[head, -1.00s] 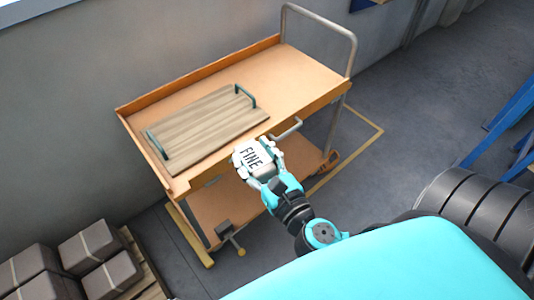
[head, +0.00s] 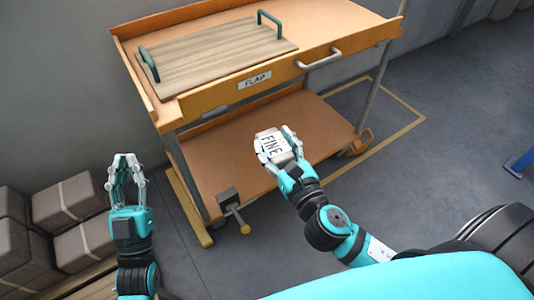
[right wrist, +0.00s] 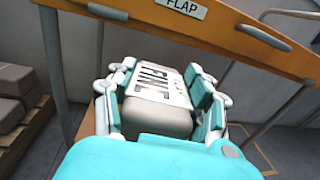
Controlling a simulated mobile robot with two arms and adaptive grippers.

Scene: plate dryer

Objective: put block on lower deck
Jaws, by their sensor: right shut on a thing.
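The block (head: 271,143), white on top with the word FINE, is held in my right gripper (head: 277,147); the right wrist view shows the block (right wrist: 158,110) between both fingers. In the head view the block overlaps the front part of the lower deck (head: 225,150) of the cart; its height above the deck is hard to tell. My left gripper (head: 125,180) is left of the cart with its fingers apart and nothing between them.
The upper deck's front has a FLAP label (head: 255,80) and a handle (head: 319,60). A wooden tray (head: 210,52) with green handles lies on top. A pedal (head: 232,205) juts from the cart's lower front corner. Boxes (head: 68,202) are stacked at left.

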